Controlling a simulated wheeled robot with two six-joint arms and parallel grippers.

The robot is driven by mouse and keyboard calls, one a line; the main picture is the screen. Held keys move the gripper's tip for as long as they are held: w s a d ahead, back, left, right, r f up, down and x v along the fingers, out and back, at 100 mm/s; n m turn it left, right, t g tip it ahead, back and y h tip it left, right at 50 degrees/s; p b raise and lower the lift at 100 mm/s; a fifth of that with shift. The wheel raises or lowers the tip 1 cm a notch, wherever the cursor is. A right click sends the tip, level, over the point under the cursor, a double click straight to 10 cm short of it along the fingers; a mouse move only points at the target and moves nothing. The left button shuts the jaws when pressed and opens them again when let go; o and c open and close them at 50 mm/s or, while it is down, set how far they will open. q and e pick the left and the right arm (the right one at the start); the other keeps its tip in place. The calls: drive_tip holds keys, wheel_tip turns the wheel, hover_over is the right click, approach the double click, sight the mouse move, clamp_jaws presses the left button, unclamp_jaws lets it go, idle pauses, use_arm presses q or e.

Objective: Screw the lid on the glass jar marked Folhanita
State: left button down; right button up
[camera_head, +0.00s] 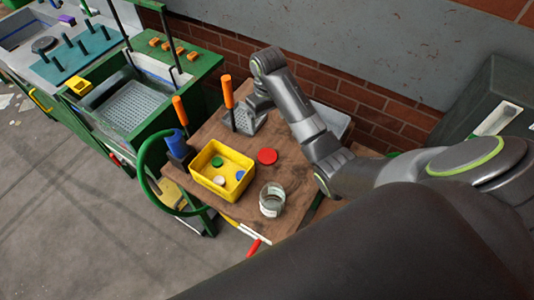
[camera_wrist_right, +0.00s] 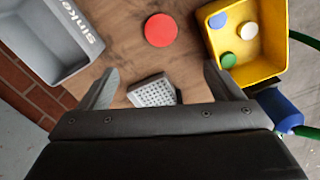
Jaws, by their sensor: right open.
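A clear glass jar (camera_head: 272,199) stands upright and open near the front edge of the wooden bench, with a pale label too small to read. A flat red lid (camera_head: 267,156) lies on the bench behind it; the right wrist view also shows this lid (camera_wrist_right: 161,30). My right gripper (camera_head: 256,110) is open and empty above the back of the bench, apart from both lid and jar. Its two fingers (camera_wrist_right: 160,85) show spread in the right wrist view, with a grey perforated block (camera_wrist_right: 153,92) below between them. My left gripper is not in view.
A yellow bin (camera_head: 194,174) left of the jar holds green, white and blue discs. A grey bin marked "Sinker" (camera_wrist_right: 50,70) sits at the back. Bare wood surrounds the red lid.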

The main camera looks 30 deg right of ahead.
wheel_tip(320, 180, down, 3)
drive_tip(key=b, duration=0.2)
hover_over(267, 156)
drive_tip(key=f, duration=0.8)
drive_tip(key=shift+w+d+f+b, duration=0.2)
drive_tip(key=shift+f+b, duration=0.1)
drive_tip(key=shift+b, duration=0.1)
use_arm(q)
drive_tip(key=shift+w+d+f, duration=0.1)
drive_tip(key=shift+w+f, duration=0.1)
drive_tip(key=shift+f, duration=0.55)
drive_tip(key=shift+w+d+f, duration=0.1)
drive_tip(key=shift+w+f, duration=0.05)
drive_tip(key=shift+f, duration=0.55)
use_arm(e)
drive_tip(key=shift+f, duration=0.45)
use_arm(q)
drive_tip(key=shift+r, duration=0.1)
